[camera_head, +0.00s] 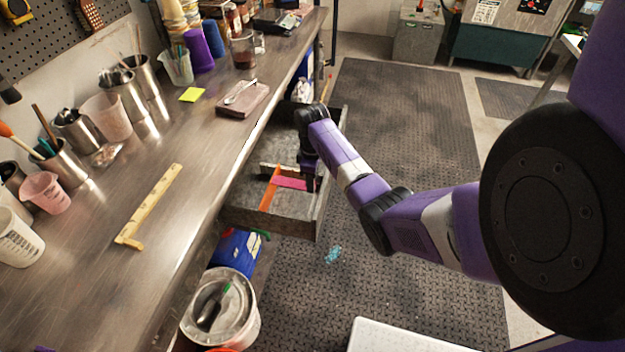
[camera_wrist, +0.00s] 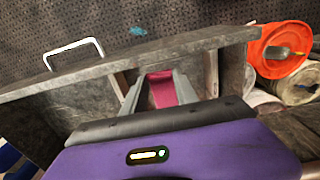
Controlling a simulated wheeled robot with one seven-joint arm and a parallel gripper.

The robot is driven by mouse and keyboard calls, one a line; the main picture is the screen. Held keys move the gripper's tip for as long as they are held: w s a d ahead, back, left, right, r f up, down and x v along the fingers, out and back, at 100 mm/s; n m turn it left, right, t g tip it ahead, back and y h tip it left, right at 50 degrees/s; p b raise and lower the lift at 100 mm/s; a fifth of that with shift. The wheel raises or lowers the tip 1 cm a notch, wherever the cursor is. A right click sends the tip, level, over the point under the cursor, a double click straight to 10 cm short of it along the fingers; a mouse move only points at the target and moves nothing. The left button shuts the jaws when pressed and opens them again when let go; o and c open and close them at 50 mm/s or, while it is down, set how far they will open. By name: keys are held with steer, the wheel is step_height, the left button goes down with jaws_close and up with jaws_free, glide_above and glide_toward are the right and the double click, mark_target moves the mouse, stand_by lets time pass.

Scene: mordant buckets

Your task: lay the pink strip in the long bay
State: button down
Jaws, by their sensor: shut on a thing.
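The pink strip (camera_head: 291,183) is between the fingers of my gripper (camera_head: 309,182), inside the open grey drawer (camera_head: 317,218). In the head view it reaches left from my gripper towards an orange strip (camera_head: 268,188), which lies across the drawer. In the wrist view the pink strip (camera_wrist: 162,90) shows between the two grey fingertips (camera_wrist: 160,92), near the drawer's front wall (camera_wrist: 150,57). My gripper is shut on it. Its far end is hidden in the wrist view. I cannot tell whether it touches the drawer floor or which bay is the long one.
The steel bench (camera_head: 150,240) runs left of the drawer, with a yellow ruler (camera_head: 150,205) and several cups on it. A white bucket (camera_head: 222,312) stands below the drawer. In the wrist view an orange-lidded bucket (camera_wrist: 280,48) is at right. The mat (camera_head: 410,130) is mostly clear.

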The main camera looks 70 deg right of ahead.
step_height(320, 180, down, 4)
steer(key=b, duration=0.3)
steer(key=shift+r, duration=0.2)
steer(key=b, duration=0.3)
glide_above(313, 205)
steer(key=shift+f, duration=2.3)
steer(key=shift+a+f, duration=0.1)
steer(key=shift+f, duration=0.1)
steer(key=shift+p, duration=0.5)
steer(key=shift+f+b, duration=0.55)
steer(key=shift+f, duration=0.2)
steer(key=c, duration=0.9)
jaws_free()
steer(key=shift+r, duration=0.15)
step_height(313, 205, up, 8)
steer(key=shift+f, duration=0.2)
